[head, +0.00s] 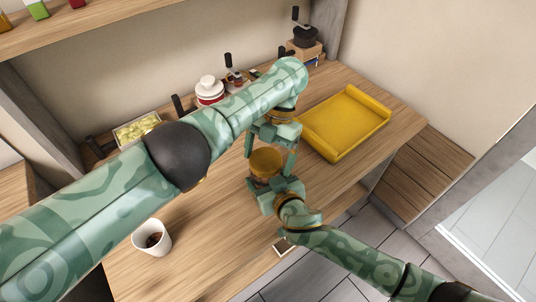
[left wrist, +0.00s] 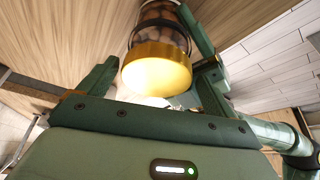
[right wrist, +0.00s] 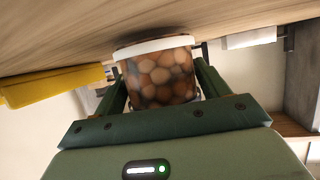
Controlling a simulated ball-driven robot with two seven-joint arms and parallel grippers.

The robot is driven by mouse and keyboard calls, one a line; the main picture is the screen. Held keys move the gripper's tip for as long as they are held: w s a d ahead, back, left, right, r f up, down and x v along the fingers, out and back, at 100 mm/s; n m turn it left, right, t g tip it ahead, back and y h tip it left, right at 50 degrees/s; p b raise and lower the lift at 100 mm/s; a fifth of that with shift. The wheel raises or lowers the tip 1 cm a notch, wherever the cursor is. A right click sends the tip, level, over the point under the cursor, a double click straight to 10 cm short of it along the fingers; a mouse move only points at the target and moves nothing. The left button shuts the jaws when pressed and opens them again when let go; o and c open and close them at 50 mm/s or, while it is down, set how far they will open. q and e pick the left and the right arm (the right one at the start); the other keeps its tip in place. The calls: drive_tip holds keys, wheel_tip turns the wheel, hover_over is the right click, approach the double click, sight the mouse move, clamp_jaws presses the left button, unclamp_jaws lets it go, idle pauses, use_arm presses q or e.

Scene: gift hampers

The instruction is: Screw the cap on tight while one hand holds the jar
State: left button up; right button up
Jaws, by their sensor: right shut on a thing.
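The jar (right wrist: 160,78) is clear, filled with brown round pieces, and has a white band around one end. A gold cap (head: 265,160) sits on its top; it also shows in the left wrist view (left wrist: 157,68). My right gripper (head: 273,181) is shut on the jar's sides, one finger on each side in the right wrist view. My left gripper (head: 271,148) is open just above the cap, fingers pointing down. In the left wrist view the cap lies between its fingers, with gaps on both sides. The thread under the cap is hidden.
A yellow tray (head: 345,122) lies to the right on the wooden table (head: 215,255). A white cup (head: 152,238) stands at the front left. A box of pale yellow pieces (head: 137,130), a red-and-white jar (head: 210,91) and a grinder (head: 305,40) stand at the back.

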use_arm(q)
drive_tip(key=shift+r, duration=0.15)
drive_tip(key=shift+r, duration=2.2)
drive_tip(key=shift+w, duration=0.1)
